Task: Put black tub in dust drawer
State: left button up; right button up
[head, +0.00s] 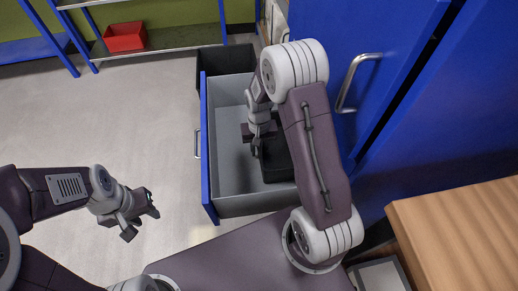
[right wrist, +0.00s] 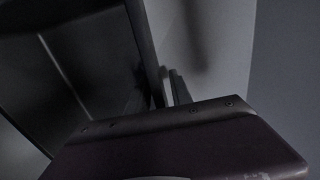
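The black tub (head: 279,164) is inside the open dust drawer (head: 232,168), in its near right part, partly hidden behind my right arm. I cannot tell whether it touches the drawer floor. My right gripper (head: 258,150) reaches down into the drawer at the tub's left wall. In the right wrist view the tub (right wrist: 85,60) fills the left side, and the fingers (right wrist: 158,90) lie on both sides of its wall, close together, seemingly shut on it. My left gripper (head: 142,219) is open and empty over the floor, left of the drawer.
The drawer has a blue front with a handle (head: 197,144) and pulls out from the blue cabinet (head: 400,110). A dark bin (head: 228,60) stands behind it. A red bin (head: 125,37) sits on a far shelf. A wooden top (head: 465,240) is at the right. The floor at left is clear.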

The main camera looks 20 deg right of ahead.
notch_tip(320, 180, up, 12)
jog(key=p, duration=0.5)
jog(key=shift+r, duration=0.15)
jog(key=s+a+r+n+t, duration=0.1)
jog(key=s+a+n, duration=0.1)
jog(key=s, duration=1.1)
jog(key=shift+a+r+n, duration=0.3)
jog(key=shift+a+n, duration=0.1)
